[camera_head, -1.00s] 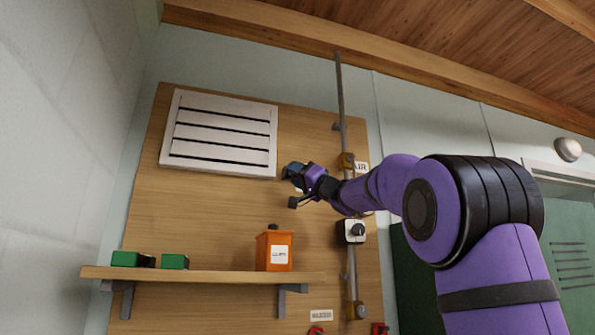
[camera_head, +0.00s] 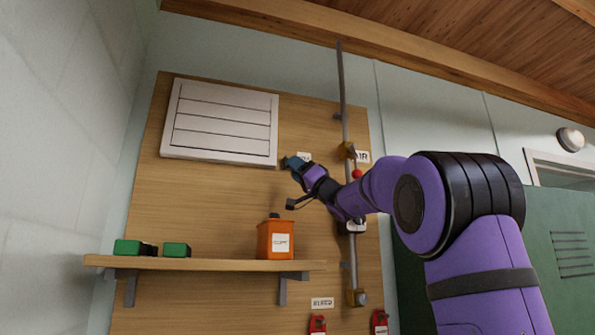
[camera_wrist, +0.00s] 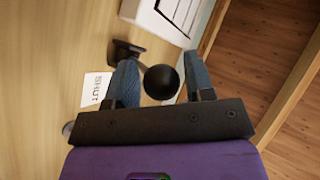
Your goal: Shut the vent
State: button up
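The vent (camera_head: 221,122) is a white louvre panel at the upper left of the wooden board in the head view. Its slats lie flat, with only thin lines between them. My gripper (camera_head: 290,162) is just right of the vent's lower right corner. In the wrist view, a black ball knob (camera_wrist: 161,82) sits between the two blue fingers of my gripper (camera_wrist: 160,72). I cannot tell whether both fingers touch it. A dark bracket (camera_wrist: 126,52) and a white label reading SHUT (camera_wrist: 96,90) are beside the left finger. The vent's corner (camera_wrist: 165,20) shows beyond.
A shelf (camera_head: 215,264) below holds an orange container (camera_head: 276,240) and green blocks (camera_head: 127,247). A vertical pipe (camera_head: 344,100) with brass fittings, a red knob (camera_head: 357,174) and an AIR label (camera_head: 363,157) stands right of my gripper. Red items hang at the bottom.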

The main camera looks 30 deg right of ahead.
jog(key=shift+o, duration=0.6)
jog(key=shift+a+r, duration=0.1)
jog(key=shift+a, duration=0.05)
jog(key=shift+s+d+f, duration=0.15)
jog(key=shift+d+f, duration=0.05)
jog(key=shift+f, duration=0.05)
jog(key=v, duration=1)
jog(key=shift+s+d+f, duration=0.1)
jog(key=shift+s, duration=0.1)
